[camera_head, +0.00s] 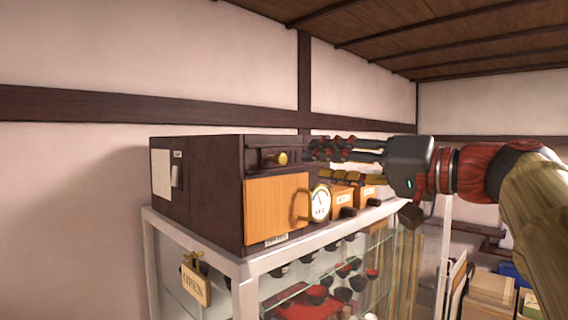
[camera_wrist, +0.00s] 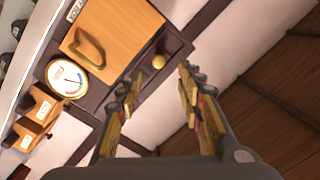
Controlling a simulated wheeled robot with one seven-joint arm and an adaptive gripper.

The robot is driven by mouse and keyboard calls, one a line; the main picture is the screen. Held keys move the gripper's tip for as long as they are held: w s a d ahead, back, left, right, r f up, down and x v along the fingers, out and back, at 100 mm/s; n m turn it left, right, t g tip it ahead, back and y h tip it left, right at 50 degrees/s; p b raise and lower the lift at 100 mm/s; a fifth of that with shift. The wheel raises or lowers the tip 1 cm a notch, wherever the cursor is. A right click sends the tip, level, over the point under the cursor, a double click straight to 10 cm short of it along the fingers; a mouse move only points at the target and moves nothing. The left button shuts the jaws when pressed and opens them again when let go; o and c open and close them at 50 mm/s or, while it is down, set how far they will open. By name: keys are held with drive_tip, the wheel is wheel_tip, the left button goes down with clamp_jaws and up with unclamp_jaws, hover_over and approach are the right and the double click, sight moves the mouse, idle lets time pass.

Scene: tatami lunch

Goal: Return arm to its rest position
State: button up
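My gripper (camera_head: 318,163) reaches in from the right in the head view, in front of the upper part of a dark wooden cabinet (camera_head: 205,188). Its two fingers are spread apart with nothing between them, as the wrist view also shows at my gripper (camera_wrist: 161,80). The arm is stretched out level from the right edge. The cabinet has a light wooden door panel (camera_head: 275,208) with a handle, and a brass knob (camera_wrist: 159,62) sits in a dark recess beside the panel. I cannot tell the exact gap between the fingertips and the cabinet.
The cabinet stands on a glass display case (camera_head: 246,268) holding dark and red wares. A round dial (camera_head: 320,203) and small labelled wooden boxes (camera_head: 343,197) are beside the door. An OPEN sign (camera_head: 195,286) hangs at the case's corner. Cardboard boxes (camera_head: 490,290) stand lower right.

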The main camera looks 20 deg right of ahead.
drive_tip(key=shift+s+d, duration=0.15)
drive_tip(key=shift+s, duration=0.2)
drive_tip(key=shift+f, duration=0.1)
drive_tip(key=s+a+f+g+h+b, duration=0.1)
drive_tip(key=a+f+g+b, duration=0.2)
drive_tip(key=f, duration=0.9)
drive_tip(key=a+f+g+h+b, duration=0.15)
drive_tip(key=a+f, duration=0.25)
drive_tip(key=f, duration=0.8)
drive_tip(key=s+a+f+g+b, duration=0.1)
drive_tip(key=a+f+g+b, duration=0.25)
drive_tip(key=f, duration=0.85)
drive_tip(key=s+f+n+g+h+b, duration=0.1)
drive_tip(key=s+f, duration=0.5)
drive_tip(key=f, duration=0.8)
drive_tip(key=s+f+n+g+h+b, duration=0.1)
drive_tip(key=s+f+n+h+b, duration=0.2)
drive_tip(key=f, duration=1.1)
drive_tip(key=s+a+h+b, duration=0.1)
drive_tip(key=s+b, duration=0.1)
drive_tip(key=shift+s+f+g, duration=0.2)
drive_tip(key=shift+s+g, duration=0.2)
